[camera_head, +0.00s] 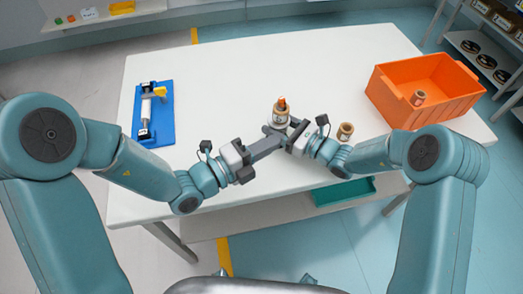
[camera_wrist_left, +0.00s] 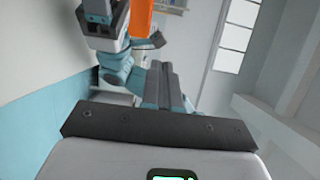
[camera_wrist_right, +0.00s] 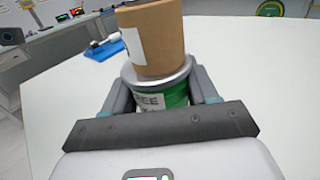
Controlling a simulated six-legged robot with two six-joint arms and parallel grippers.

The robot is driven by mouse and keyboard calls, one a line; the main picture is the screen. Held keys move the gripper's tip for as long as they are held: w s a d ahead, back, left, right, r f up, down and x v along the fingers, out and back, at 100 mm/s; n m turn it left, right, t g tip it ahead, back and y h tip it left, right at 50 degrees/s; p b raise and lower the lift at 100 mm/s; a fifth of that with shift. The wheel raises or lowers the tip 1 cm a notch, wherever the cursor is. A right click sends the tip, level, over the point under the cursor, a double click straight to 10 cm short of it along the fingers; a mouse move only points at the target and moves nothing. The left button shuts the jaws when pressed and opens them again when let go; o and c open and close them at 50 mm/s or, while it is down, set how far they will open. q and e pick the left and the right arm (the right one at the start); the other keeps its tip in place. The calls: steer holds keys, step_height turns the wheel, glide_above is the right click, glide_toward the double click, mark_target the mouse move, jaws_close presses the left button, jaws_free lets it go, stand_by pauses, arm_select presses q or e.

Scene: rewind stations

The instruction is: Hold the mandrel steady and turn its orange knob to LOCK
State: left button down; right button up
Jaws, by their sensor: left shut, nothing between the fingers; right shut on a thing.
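The mandrel stands upright near the middle of the table with a brown cardboard core (camera_head: 280,117) on it and its orange knob (camera_head: 282,101) on top. In the right wrist view the mandrel's grey flange (camera_wrist_right: 158,77) and green base (camera_wrist_right: 172,98) show, with a label ending in "EE". My right gripper (camera_head: 279,127) is shut around that base, below the core. My left gripper (camera_head: 281,139) is shut and empty, with its tips just in front of the right gripper, below the knob. The left wrist view shows its closed fingers (camera_wrist_left: 163,85); the knob is not visible there.
A loose cardboard core (camera_head: 345,131) stands right of the mandrel. An orange crate (camera_head: 450,105) holding another core (camera_head: 418,98) is at the right. A blue board (camera_head: 165,125) with a roller device lies at the left. The table's back middle is clear.

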arm_select(q)
steer(key=shift+s+a, duration=0.3)
steer(key=shift+s, duration=0.35)
steer(key=shift+s+a, duration=0.3)
steer(key=shift+s, duration=0.3)
arm_select(e)
steer(key=o, duration=1.3)
steer(key=shift+d, duration=0.1)
